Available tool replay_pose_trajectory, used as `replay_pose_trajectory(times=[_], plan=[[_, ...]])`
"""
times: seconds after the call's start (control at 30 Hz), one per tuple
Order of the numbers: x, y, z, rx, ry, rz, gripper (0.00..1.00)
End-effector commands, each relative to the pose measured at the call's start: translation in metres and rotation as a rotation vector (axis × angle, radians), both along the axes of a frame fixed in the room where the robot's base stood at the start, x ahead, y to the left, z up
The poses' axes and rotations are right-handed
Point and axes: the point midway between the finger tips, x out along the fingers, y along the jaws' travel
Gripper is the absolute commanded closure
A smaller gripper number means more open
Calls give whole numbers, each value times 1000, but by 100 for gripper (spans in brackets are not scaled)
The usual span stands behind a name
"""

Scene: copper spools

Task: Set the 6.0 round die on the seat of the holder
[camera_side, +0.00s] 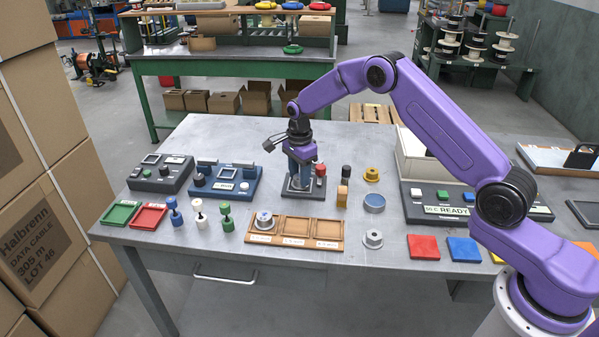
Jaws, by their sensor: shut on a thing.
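My gripper (300,166) points down over the holder (297,187), a blue-grey stand on a dark base plate with a red knob at its right. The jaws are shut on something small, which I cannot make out. The fingertips and the seat of the holder blend together, so I cannot tell whether they touch. One round metal die (265,220) sits in the left compartment of a wooden tray (293,243); the other two compartments look empty. Another round metal piece (373,239) lies on the table right of the tray. The size labels are too small to read.
Blue, white and green spools (199,217) stand left of the tray. Control boxes (226,184) stand left of the holder.

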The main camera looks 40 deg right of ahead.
Motion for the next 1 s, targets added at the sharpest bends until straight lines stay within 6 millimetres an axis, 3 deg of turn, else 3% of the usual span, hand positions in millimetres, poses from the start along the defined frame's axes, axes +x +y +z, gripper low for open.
replay_pose_trajectory(times=[0.07, 0.1, 0.13, 0.17, 0.57, 1.0], plan=[[0, 0, -2, 0, -1, 0, 100], [0, 0, -2, 0, 0, 0, 46], [0, 0, -2, 0, 0, 0, 36], [0, 0, -2, 0, 0, 0, 33], [1, 0, 6, 0, -3, 0, 33], [1, 0, 87, 0, -4, -1, 33]])
